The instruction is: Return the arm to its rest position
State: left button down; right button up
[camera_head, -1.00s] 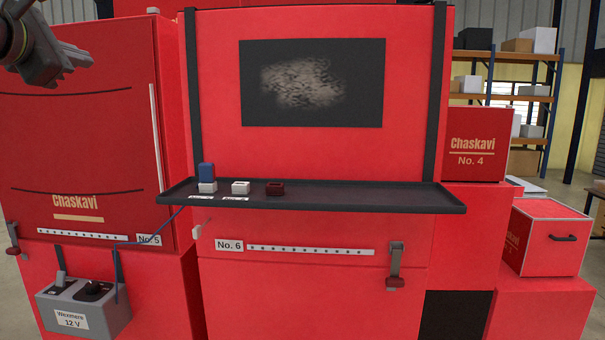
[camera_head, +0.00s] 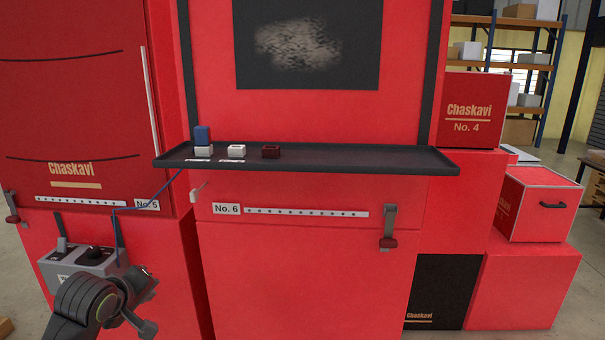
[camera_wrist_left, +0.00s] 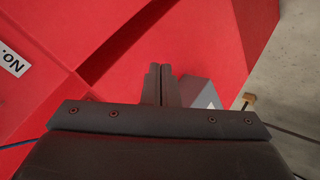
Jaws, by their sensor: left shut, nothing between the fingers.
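My left arm and gripper (camera_head: 138,290) are low at the left of the head view, in front of the red No. 5 cabinet and partly over the grey battery box. In the left wrist view the two dark fingers (camera_wrist_left: 161,86) are together, with nothing between them. They point toward red cabinet surfaces. My right gripper is not in view.
A dark shelf (camera_head: 340,160) on cabinet No. 6 holds a blue-and-white block (camera_head: 203,142), a white block (camera_head: 236,151) and a dark red block (camera_head: 271,152). The grey battery box (camera_head: 88,258) has a blue cable (camera_head: 117,235). Red boxes stand at right.

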pick_arm(q)
jog(key=s+d+f+m+g, duration=0.1)
jog(key=s+f+m+g, duration=0.3)
jog(key=s+f, duration=1.25)
jog(key=s+d+f+m+g+y, duration=0.1)
jog(key=s+f+m, duration=0.15)
jog(key=s, duration=0.75)
jog(key=s+f+m+g, duration=0.1)
jog(key=s+f+m, duration=0.15)
jog(key=s, duration=0.75)
notch_tip(320, 180, down, 26)
jog(key=a+g, duration=0.1)
jog(key=a, duration=0.1)
jog(key=s+d+f+g, duration=0.1)
jog(key=s+f, duration=1.3)
jog(key=s, duration=0.1)
jog(key=shift+d+f+m+g+h, duration=0.3)
jog(key=shift+d+m, duration=0.05)
jog(key=shift+m, duration=0.05)
jog(key=shift+w+a, duration=0.1)
